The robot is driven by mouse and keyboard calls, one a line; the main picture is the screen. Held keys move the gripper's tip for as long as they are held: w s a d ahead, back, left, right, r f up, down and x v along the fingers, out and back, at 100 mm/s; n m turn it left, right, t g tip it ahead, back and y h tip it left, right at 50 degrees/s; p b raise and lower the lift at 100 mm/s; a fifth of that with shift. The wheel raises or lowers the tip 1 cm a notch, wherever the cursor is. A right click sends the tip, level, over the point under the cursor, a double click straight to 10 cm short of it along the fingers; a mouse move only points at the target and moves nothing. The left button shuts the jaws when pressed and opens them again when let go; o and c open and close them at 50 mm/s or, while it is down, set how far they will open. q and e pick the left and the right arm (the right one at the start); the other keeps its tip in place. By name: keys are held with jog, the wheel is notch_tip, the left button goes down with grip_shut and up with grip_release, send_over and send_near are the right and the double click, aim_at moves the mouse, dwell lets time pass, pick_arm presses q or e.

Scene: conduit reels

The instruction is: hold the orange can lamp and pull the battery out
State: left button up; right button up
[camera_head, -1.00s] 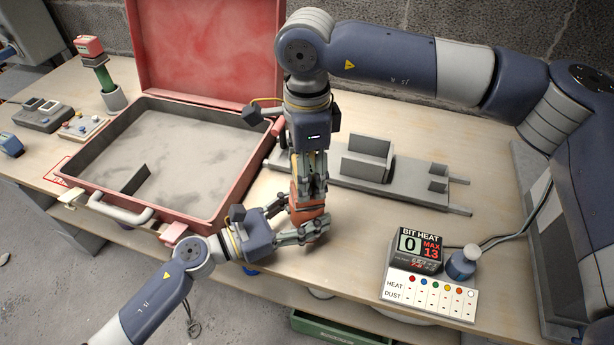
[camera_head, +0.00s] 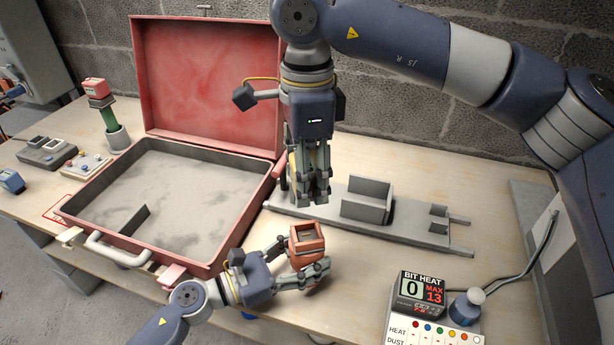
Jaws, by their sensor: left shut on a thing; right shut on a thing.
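The orange can lamp (camera_head: 306,240) stands above the front part of the bench, with an open square socket in its top. My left gripper (camera_head: 318,268) comes in from the left and is shut on the lamp's lower body. My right gripper (camera_head: 317,198) points down above and slightly behind the lamp, clear of it. It is shut on the battery, which its fingers almost wholly hide.
An open red case (camera_head: 150,262) with a grey lining lies left of the lamp. A grey rail fixture (camera_head: 410,229) is behind and right. The bit heat display (camera_head: 421,289) and a small blue bottle (camera_head: 466,305) stand at the front right. Bench between is clear.

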jog(key=shift+r, duration=1.75)
jog(key=shift+r, duration=2.4)
pick_arm(q)
jog(key=o, duration=1.4)
